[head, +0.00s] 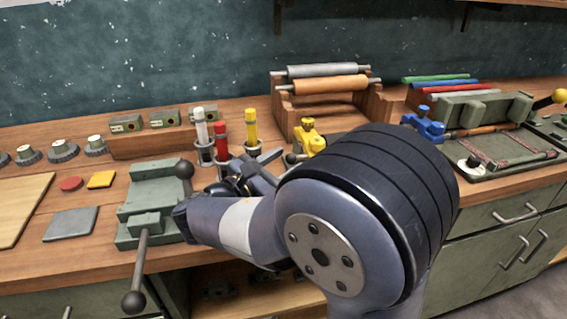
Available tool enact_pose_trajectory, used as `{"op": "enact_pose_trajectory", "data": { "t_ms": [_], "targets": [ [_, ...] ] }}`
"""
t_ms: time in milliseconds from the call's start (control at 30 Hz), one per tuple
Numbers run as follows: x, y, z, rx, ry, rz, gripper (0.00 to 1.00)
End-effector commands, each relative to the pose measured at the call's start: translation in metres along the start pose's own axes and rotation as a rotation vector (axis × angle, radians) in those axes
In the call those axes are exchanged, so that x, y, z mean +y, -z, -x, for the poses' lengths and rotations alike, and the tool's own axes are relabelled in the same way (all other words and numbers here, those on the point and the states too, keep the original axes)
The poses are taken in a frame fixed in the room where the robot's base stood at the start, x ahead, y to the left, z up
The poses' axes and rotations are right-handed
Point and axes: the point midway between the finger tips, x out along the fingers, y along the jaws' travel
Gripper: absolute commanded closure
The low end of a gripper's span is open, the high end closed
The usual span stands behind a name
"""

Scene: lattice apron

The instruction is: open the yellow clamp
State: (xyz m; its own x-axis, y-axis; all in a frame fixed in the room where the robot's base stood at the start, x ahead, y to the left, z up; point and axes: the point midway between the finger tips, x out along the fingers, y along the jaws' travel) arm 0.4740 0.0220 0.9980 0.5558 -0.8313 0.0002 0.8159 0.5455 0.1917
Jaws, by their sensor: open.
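The yellow clamp (308,138) stands on the wooden bench right of the middle, in front of the roller rack. Its lower part is partly hidden by my arm. My gripper (264,160) is open, to the left of the yellow clamp in the picture. I see no contact between its fingers and the clamp. My own arm covers the bench in front of the clamp.
A blue clamp (423,124) stands to the right. A green press (153,205) with ball-ended levers is at left. A roller rack (318,108) stands behind.

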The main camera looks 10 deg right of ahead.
Motion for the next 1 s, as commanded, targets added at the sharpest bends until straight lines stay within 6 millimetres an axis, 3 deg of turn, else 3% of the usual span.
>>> {"op": "enact_pose_trajectory", "data": {
  "t_ms": [300,833,1000],
  "targets": [
    [-0.0001,-0.0001,-0.0025,0.0,0.0,0.0,0.55],
    [-0.0001,0.0,-0.0022,0.0,0.0,0.0,0.99],
    [-0.0001,0.0001,-0.0022,0.0,0.0,0.0,1.0]
  ]
}}
